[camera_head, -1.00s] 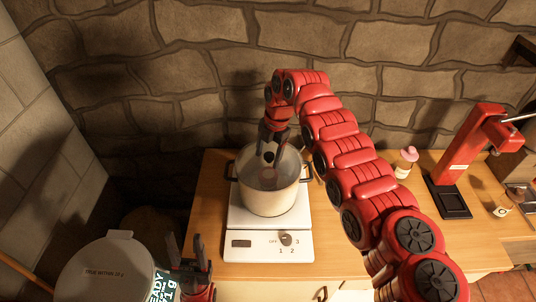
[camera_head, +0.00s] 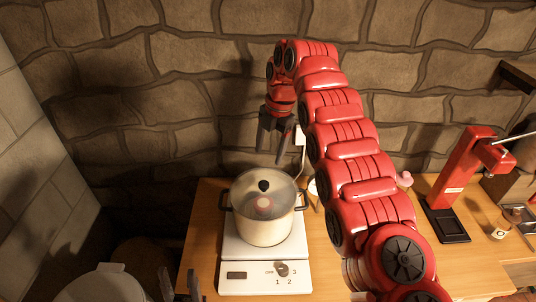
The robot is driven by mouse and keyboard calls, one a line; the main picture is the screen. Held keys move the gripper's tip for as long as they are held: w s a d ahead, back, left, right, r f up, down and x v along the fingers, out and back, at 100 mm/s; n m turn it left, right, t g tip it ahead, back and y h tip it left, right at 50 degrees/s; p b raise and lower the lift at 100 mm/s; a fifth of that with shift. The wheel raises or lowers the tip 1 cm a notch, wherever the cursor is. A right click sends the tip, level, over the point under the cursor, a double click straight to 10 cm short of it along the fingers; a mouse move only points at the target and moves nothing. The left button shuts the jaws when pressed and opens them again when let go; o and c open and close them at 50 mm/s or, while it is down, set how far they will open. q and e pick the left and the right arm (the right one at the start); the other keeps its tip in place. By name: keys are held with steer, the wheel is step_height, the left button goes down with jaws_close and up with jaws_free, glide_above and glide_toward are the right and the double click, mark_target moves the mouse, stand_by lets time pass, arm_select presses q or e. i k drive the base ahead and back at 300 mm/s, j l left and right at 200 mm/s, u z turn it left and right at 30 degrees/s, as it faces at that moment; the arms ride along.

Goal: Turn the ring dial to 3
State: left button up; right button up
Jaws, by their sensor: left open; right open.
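The ring dial (camera_head: 282,269) is a small grey knob on the front of a white hot plate (camera_head: 236,250). The marks OFF, 1, 2 and 3 stand around it; its exact setting is too small to tell. A cream pot (camera_head: 262,230) with a glass lid (camera_head: 247,190) and dark knob stands on the plate. My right gripper (camera_head: 274,154) is open and empty, above and behind the pot, near the wall. My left gripper (camera_head: 180,284) is open at the bottom edge, left of the hot plate and apart from it; only its fingers show.
A red press-like stand (camera_head: 463,175) is on the right of the wooden table (camera_head: 205,240). A small jar (camera_head: 500,232) stands beside it. A pink-topped item (camera_head: 404,179) is partly behind my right arm. A pale container (camera_head: 103,286) is at bottom left. The stone wall closes the back.

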mark_target(283, 269)
steer(key=k+l, duration=0.3)
steer(key=k, duration=0.15)
steer(key=k+l, duration=0.3)
steer(key=k, duration=0.15)
